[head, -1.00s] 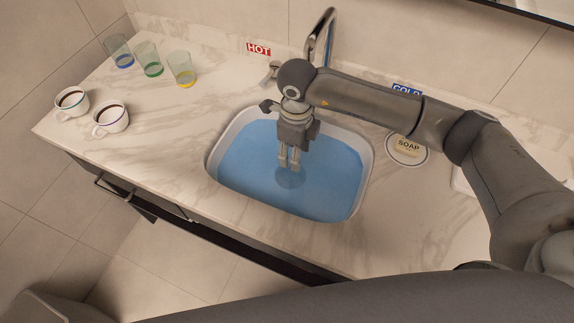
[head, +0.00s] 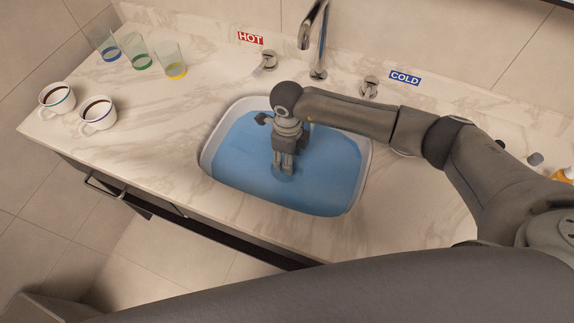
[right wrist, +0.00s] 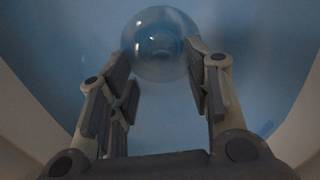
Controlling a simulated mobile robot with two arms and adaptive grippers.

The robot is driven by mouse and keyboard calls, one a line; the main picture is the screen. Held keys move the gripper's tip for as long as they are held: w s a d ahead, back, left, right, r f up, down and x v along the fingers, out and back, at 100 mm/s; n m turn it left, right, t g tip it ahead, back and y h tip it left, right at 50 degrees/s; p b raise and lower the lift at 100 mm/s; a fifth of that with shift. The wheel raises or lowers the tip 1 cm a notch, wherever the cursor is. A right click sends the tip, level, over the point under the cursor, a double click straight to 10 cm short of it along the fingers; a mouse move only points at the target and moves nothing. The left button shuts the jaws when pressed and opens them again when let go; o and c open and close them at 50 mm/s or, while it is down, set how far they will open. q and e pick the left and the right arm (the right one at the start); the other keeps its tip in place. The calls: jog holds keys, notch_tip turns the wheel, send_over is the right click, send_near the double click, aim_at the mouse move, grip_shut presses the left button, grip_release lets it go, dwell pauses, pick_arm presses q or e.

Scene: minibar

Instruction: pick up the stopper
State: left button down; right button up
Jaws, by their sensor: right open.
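My right gripper (head: 284,172) points down into the blue water of the sink (head: 206,160), its fingers open and low in it. A round, see-through disc, likely the stopper (right wrist: 160,45), shows in the right wrist view just past the fingertips and roughly between them. My right gripper (right wrist: 160,62) shows there with its fingers apart and nothing held. In the head view only a darker round patch shows around the fingertips, so I cannot tell whether they touch the stopper. My left gripper is not in view.
Two mugs (head: 97,113) of dark drink and three glasses (head: 142,54) stand on the counter's left. The faucet (head: 317,45) rises behind the sink, between the hot handle (head: 266,62) and the cold handle (head: 370,86). The sink's walls surround my gripper.

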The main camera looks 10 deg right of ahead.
jog(key=shift+w+f, duration=0.15)
jog(key=shift+f, duration=1.55)
grip_shut()
